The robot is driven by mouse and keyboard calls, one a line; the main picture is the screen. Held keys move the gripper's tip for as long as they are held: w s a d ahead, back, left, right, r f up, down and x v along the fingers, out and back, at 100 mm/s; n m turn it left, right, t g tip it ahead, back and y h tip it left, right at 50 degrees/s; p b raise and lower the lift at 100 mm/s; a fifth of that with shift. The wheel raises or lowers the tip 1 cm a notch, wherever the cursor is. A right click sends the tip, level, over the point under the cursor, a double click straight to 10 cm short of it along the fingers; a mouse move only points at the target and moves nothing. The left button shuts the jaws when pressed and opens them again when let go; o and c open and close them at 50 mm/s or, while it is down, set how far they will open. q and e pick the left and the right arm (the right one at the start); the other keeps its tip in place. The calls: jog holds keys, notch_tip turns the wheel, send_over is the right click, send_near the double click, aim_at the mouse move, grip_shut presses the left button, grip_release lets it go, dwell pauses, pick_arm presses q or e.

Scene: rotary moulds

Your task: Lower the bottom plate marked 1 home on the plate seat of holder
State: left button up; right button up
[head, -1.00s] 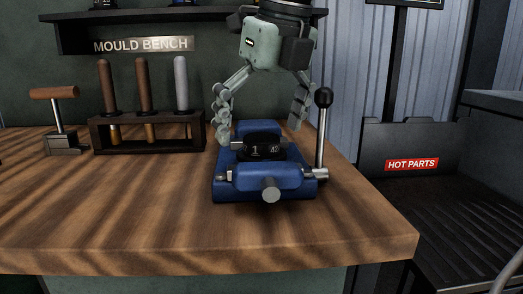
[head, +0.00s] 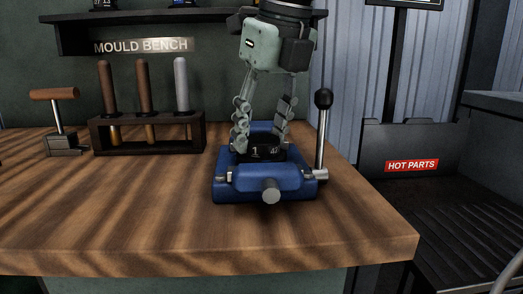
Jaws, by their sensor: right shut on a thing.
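The blue holder (head: 232,188) stands on the bench near its right end, with a lever on its right side. The dark bottom plate marked 1 (head: 262,154) sits low between the holder's blue blocks. Whether it lies flat on the seat is hidden by the front block. My right gripper (head: 262,146) comes down from above, and its two fingers are shut on the plate from left and right. My left gripper is not in view.
The black-knobbed lever (head: 323,130) stands upright close to the right finger. A dark rack (head: 150,133) with several handled tools and a wooden-handled tool (head: 62,140) stand to the left. A shelf (head: 150,38) hangs behind. The front left bench top (head: 110,205) is clear.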

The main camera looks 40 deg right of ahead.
aim_at(262, 138)
jog(key=shift+r, duration=0.1)
jog(key=shift+c, duration=0.7)
jog(key=shift+r+p, duration=1.9)
jog(key=shift+r, duration=0.6)
jog(key=shift+f, duration=0.1)
